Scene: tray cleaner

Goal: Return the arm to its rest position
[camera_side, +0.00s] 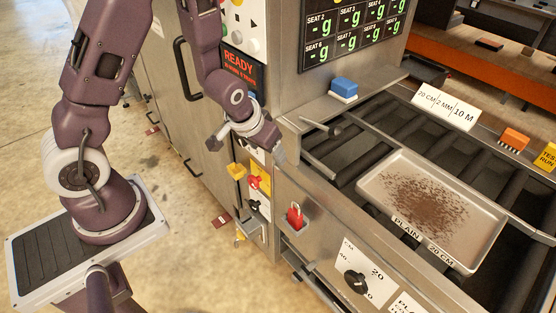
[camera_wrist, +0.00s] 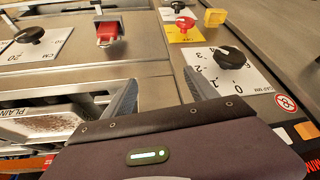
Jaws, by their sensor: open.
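My purple arm comes down at the upper middle of the side view. My gripper (camera_side: 247,149) is in front of the machine's front panel, left of the conveyor. In the wrist view its two grey fingers (camera_wrist: 158,90) stand apart with nothing between them. The gap faces a metal panel with controls. The fingertips do not visibly hold anything.
A tray (camera_side: 390,168) with brown crumbs lies on the rollers. A blue-and-white block (camera_side: 344,88) sits on the ledge. A red padlock-like part (camera_side: 295,216), a yellow-backed red switch (camera_side: 255,182) and a black dial (camera_side: 356,282) are on the panel.

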